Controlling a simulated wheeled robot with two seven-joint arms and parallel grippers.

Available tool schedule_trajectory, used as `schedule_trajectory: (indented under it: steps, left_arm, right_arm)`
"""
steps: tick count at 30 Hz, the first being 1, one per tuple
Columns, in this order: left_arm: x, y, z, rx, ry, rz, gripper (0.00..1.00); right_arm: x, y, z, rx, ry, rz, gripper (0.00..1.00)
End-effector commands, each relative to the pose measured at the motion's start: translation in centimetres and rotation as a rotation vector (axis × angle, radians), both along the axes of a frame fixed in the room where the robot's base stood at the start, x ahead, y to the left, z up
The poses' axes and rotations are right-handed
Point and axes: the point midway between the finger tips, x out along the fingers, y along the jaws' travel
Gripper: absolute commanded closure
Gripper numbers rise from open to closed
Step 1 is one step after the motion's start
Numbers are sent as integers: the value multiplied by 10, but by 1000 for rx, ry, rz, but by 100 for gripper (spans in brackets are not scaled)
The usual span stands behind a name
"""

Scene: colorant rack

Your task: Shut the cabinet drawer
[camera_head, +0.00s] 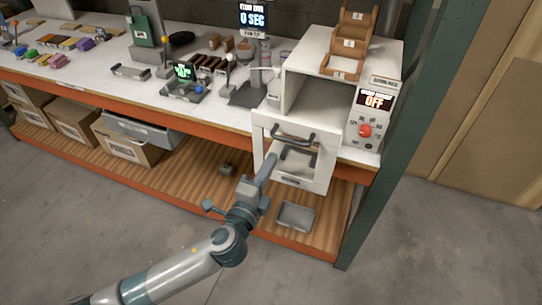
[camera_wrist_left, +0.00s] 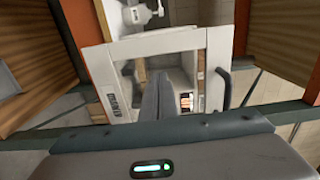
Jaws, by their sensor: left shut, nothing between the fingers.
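The white cabinet (camera_head: 318,52) stands on the right end of the bench, with its upper cavity open at the front. Its white front panel (camera_head: 322,172), with a window and a dark handle (camera_head: 293,134), sits out past the bench edge, below the cavity. It looks open. My left gripper (camera_head: 270,163) is shut and empty, pointing up in front of the panel's left part. In the left wrist view, the shut fingers (camera_wrist_left: 158,97) overlap the window within the panel's white frame (camera_wrist_left: 165,43). I cannot tell whether they touch it. My right gripper is out of view.
A control box (camera_head: 368,120) reading OFF stands right of the cabinet, and wooden trays (camera_head: 347,66) sit on top. A green post (camera_head: 385,150) rises at the right. A metal tray (camera_head: 295,217) lies on the lower shelf. Cardboard boxes (camera_head: 122,145) stand at the left.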

Motion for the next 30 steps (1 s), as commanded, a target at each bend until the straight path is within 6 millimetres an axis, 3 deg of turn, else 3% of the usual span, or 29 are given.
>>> schedule_trajectory:
  steps: [6,22,30]
  left_arm:
    - [11,-4,0,1,0,0,100]
    - [16,-5,-1,1,0,1,100]
    - [46,-15,-1,-2,-2,2,100]
  right_arm:
    - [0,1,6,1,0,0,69]
    - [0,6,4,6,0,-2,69]
    - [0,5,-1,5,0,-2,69]
